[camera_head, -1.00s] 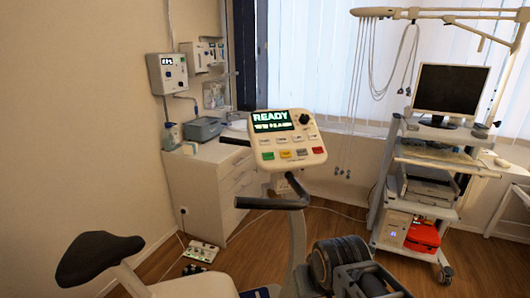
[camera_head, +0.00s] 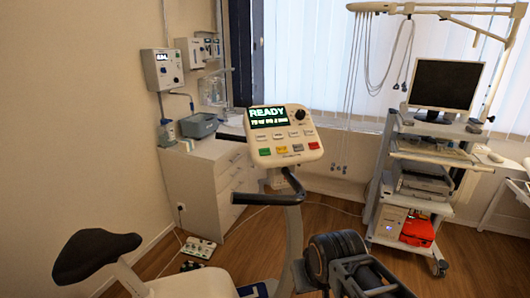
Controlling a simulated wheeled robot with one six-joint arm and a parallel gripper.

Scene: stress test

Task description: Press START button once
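The exercise bike's console (camera_head: 284,144) is tilted up on its post near the middle of the view. Its screen (camera_head: 268,117) reads READY with a smaller line below. A black knob (camera_head: 300,114) is right of the screen. Labels are too small to read, so I cannot confirm which is START. Dark ringed and barred parts at the bottom, right of the post, appear to be my arm. No fingertips show clearly, and nothing touches the console.
The bike's handlebar (camera_head: 268,199) is below the console, and its black saddle (camera_head: 96,254) is at the lower left. A white cabinet (camera_head: 203,185) stands behind. A cart (camera_head: 384,190) with a monitor (camera_head: 445,85) is at the right. Cables lie on the wooden floor.

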